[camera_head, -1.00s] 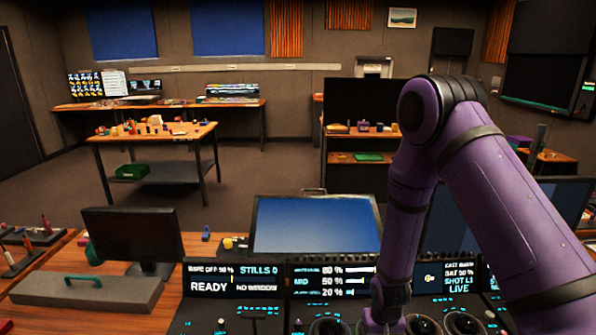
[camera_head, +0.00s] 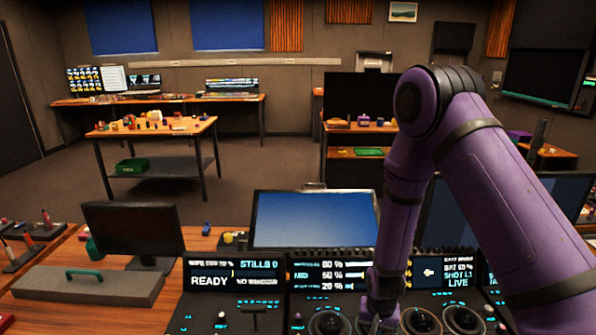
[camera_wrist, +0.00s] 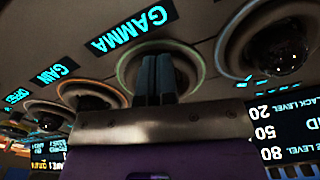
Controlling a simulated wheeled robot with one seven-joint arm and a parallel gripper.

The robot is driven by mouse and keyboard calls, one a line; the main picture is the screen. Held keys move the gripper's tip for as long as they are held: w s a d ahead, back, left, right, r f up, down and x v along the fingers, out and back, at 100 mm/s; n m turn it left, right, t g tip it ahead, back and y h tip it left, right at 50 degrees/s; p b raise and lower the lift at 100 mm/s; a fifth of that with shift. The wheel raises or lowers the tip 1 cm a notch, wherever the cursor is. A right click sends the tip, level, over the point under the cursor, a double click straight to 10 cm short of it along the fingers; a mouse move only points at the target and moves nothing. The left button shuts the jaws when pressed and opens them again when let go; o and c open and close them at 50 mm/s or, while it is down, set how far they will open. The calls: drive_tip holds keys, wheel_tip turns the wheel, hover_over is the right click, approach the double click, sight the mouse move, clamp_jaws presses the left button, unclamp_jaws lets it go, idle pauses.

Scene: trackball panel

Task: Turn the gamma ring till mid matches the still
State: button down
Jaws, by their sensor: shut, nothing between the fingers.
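My gripper (camera_wrist: 160,78) has its two dark fingers pressed together, with nothing between them. In the wrist view they stand in front of the gamma ring (camera_wrist: 122,70), a round collar with a greenish rim next to the GAMMA label (camera_wrist: 134,30). The fingers hide much of the ring's middle; I cannot tell whether they touch it. In the head view my gripper (camera_head: 376,322) is low over the panel, at the frame's bottom edge. The level readout (camera_head: 330,275) shows MID at 50 %, between 80 % and 20 %. A left readout (camera_head: 232,275) says STILLS 0 and READY.
A dark ball in a ring (camera_wrist: 283,55) lies right of the fingers in the wrist view; an orange-rimmed ring (camera_wrist: 92,96) lies left. A blue monitor (camera_head: 314,220) stands behind the panel. A grey box with a green handle (camera_head: 88,287) is at the left.

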wheel_tip(320, 180, up, 8)
drive_tip(key=shift+r, duration=0.15)
idle(0.8)
drive_tip(key=s+d+r+n+t, duration=0.1)
drive_tip(key=s+d+r, duration=0.1)
drive_tip(key=r, duration=0.8)
drive_tip(key=s+d+r+t+y, duration=0.1)
drive_tip(key=s+d+r, duration=0.1)
drive_tip(key=r, duration=0.8)
drive_tip(key=s+d+r+n, duration=0.1)
drive_tip(key=s+d+r, duration=0.15)
drive_tip(key=r, duration=0.75)
drive_tip(key=s+d+r+t, duration=0.1)
drive_tip(key=s+d+r, duration=0.1)
drive_tip(key=s+r, duration=0.3)
drive_tip(key=s+d+r+n+t+h, duration=0.1)
drive_tip(key=s+r, duration=0.4)
drive_tip(key=s, duration=0.5)
drive_tip(key=shift+s+d+t, duration=0.2)
drive_tip(key=shift+d+t, duration=0.25)
drive_tip(key=shift+t, duration=0.15)
